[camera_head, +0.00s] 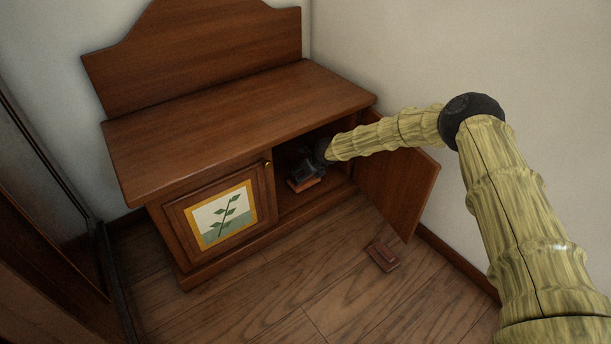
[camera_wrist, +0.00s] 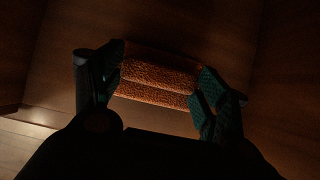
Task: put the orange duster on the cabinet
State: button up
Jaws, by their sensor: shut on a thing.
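A brown wooden cabinet (camera_head: 230,110) stands against the wall in the head view, with a flat top and a raised back panel. Its right door (camera_head: 405,185) is open and its left door is shut. My gripper (camera_head: 303,174) is inside the open right compartment. In the wrist view my gripper (camera_wrist: 155,85) is shut on the orange duster (camera_wrist: 155,80), with one finger at each end. The duster (camera_head: 305,184) shows only as a small orange strip below the gripper in the head view. It is dark inside, and I cannot tell whether the duster touches the compartment floor.
A small reddish-brown block (camera_head: 383,256) lies on the wooden floor below the open door. The cabinet top (camera_head: 240,115) is bare. The compartment's walls and the open door are close around my arm.

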aim_at(308, 182)
jog(key=shift+f, duration=0.25)
jog(key=o, duration=1)
jog(key=shift+b, duration=0.35)
jog(key=p+v, duration=0.2)
jog(key=v, duration=0.1)
jog(key=shift+r+p, duration=0.3)
jog(key=shift+p, duration=0.05)
jog(key=p+v, duration=0.4)
jog(key=v, duration=0.3)
jog(key=shift+s+d, duration=0.2)
jog(key=shift+d, duration=0.15)
